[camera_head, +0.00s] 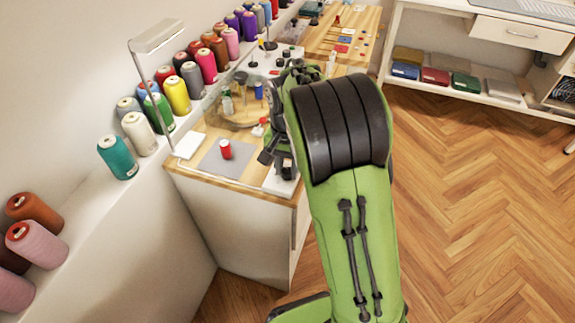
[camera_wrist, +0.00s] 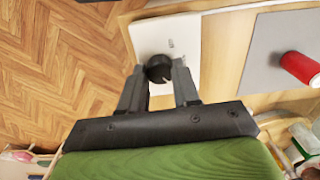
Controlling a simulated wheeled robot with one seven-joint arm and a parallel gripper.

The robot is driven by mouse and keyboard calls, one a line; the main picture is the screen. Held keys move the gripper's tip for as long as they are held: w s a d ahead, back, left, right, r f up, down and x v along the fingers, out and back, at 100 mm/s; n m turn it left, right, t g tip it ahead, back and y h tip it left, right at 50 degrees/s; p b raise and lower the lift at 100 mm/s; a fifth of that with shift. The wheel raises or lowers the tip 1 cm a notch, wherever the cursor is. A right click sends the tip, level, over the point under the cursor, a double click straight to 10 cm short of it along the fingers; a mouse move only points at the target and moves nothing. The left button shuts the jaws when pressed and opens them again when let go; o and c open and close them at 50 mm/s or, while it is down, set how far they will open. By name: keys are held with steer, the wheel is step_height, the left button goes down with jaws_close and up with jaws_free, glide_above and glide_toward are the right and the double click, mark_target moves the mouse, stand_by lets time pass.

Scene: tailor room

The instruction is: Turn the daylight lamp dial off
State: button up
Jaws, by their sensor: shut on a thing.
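A round black dial (camera_wrist: 158,68) sits on a white panel (camera_wrist: 193,40) in the wrist view, with a small dark marking beside it. My gripper (camera_wrist: 159,72) is shut on the dial, with one finger on each side. In the head view my gripper (camera_head: 277,165) is over the white panel (camera_head: 279,184) at the table's front right corner, and it hides the dial. A daylight lamp (camera_head: 157,38) with a slim post stands at the table's left side. Its white base (camera_head: 189,146) is on the tabletop.
A red spool (camera_head: 225,149) stands on a grey mat (camera_head: 218,161) left of my gripper. Small bottles and tools stand farther back on the table (camera_head: 200,176). Several thread cones line the ledge (camera_head: 113,193) at left. Open wooden floor (camera_head: 470,190) lies to the right.

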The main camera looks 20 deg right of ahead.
steer(key=shift+n, duration=0.3)
steer(key=n+p, duration=0.2)
steer(key=n, duration=0.2)
steer(key=shift+r, duration=0.1)
steer(key=n+p, duration=0.2)
steer(key=n, duration=0.4)
steer(key=n+p, duration=0.1)
steer(key=n, duration=0.4)
steer(key=n+p, duration=0.1)
steer(key=n, duration=0.5)
stand_by(0.3)
steer(key=o, duration=1.1)
steer(key=shift+c, duration=0.2)
